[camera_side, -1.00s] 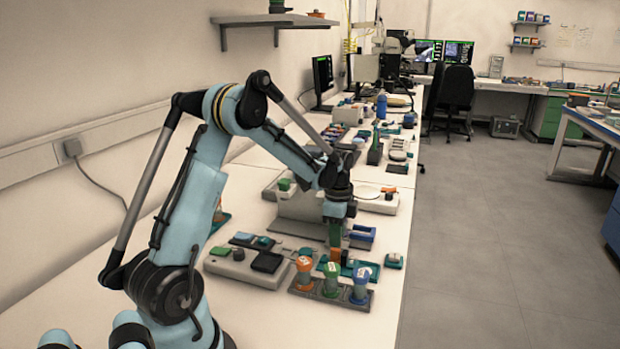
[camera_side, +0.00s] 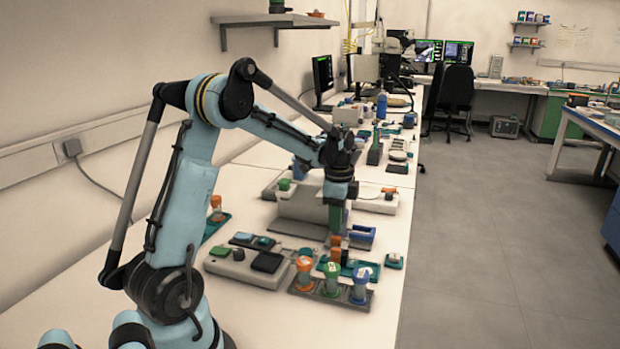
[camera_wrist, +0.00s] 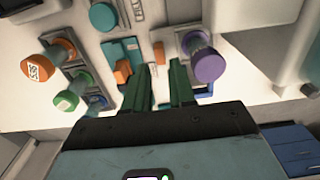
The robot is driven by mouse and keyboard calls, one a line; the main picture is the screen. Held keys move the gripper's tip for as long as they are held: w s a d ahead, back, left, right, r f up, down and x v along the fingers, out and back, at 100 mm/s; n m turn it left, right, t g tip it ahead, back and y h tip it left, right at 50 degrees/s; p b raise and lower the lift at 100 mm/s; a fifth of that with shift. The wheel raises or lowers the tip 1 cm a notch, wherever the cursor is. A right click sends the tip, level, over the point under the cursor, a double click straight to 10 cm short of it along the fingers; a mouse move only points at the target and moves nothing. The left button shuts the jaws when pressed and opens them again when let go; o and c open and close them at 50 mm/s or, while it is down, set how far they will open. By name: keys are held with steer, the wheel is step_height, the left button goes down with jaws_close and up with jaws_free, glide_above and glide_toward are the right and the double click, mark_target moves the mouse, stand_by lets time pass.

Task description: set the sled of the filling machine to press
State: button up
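My gripper (camera_side: 337,228) points straight down over the bench, beside the grey machine with the white upright (camera_side: 300,207). In the wrist view its two green fingers (camera_wrist: 160,85) stand apart with nothing held between them. An orange block (camera_wrist: 122,70) sits on a teal piece (camera_wrist: 121,52), just left of the fingers. A second orange bar (camera_wrist: 158,53) lies just beyond the gap. In the side view an orange part (camera_side: 336,240) shows right under the fingertips. I cannot tell for certain which part is the sled, nor read its position marks.
Vials with orange (camera_side: 304,264), green (camera_side: 331,270) and blue (camera_side: 362,274) caps stand in a dark rack in front. A purple-capped vial (camera_wrist: 207,65) stands right of the fingers. A pale box with dark pads (camera_side: 240,268) lies left. The aisle is clear.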

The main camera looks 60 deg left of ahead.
mark_target(336, 237)
step_height(336, 237, up, 7)
steer(key=shift+r, duration=0.15)
stand_by(0.4)
steer(key=w+d+g+y, duration=0.3)
steer(key=w+d, duration=0.1)
steer(key=x, duration=1.3)
steer(key=shift+s+a, duration=0.15)
jaws_close()
steer(key=shift+r, duration=0.1)
